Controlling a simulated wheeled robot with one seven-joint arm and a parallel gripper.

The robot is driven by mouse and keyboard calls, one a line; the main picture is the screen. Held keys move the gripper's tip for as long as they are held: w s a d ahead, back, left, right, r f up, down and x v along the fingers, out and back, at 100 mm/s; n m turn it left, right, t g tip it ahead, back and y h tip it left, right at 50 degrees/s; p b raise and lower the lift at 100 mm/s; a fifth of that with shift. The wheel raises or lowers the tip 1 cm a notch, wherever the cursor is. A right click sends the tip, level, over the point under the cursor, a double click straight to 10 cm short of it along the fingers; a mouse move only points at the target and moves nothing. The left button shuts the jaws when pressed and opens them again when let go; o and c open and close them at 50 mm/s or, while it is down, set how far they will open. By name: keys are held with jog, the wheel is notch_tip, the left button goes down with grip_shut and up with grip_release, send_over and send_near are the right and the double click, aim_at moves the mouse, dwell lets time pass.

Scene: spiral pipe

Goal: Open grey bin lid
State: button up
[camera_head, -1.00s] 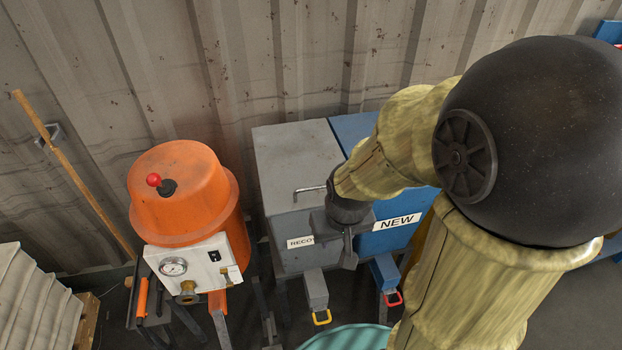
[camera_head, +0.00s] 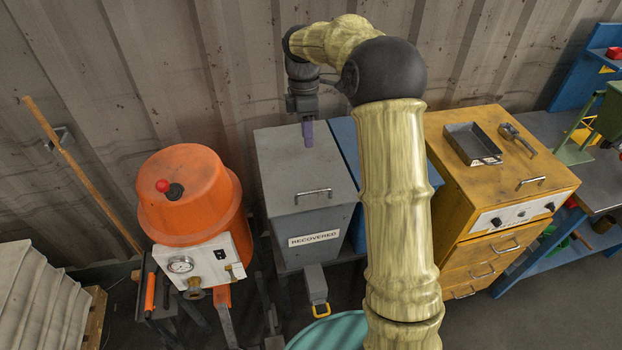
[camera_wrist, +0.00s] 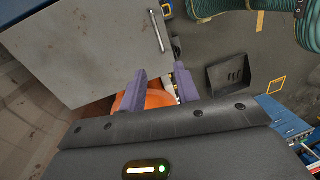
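The grey bin (camera_head: 345,244) stands against the back wall, with a "RECOVERED" label on its front. Its grey lid (camera_head: 283,160) lies flat and shut, with a metal bar handle (camera_head: 313,193) near the front edge. My gripper (camera_head: 308,140) points down over the rear right part of the lid, behind the handle and apart from it. In the wrist view my gripper's two purple fingers (camera_wrist: 163,82) are spread with nothing held between them. The lid (camera_wrist: 75,50) and its handle (camera_wrist: 156,30) also show there, up and left of the fingers.
A blue bin (camera_head: 350,135) adjoins the grey one on the right, partly hidden by my arm. An orange drum (camera_head: 190,190) stands close on the left. A yellow drawer cabinet (camera_head: 490,200) stands right. The corrugated wall (camera_head: 200,60) is close behind.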

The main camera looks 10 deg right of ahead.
jog(key=shift+w+d+r+n, duration=0.2)
jog(key=shift+w+r+n, duration=0.2)
jog(key=shift+w+n, duration=0.1)
jog(key=shift+f, duration=0.1)
jog(key=s+f+p, duration=0.1)
jog(key=f, duration=0.4)
jog(key=s+f+p, duration=0.1)
jog(key=f, duration=0.5)
jog(key=s+f+p, duration=0.1)
jog(key=f, duration=0.5)
jog(key=shift+s, duration=0.25)
jog(key=shift+c, duration=0.2)
grip_shut()
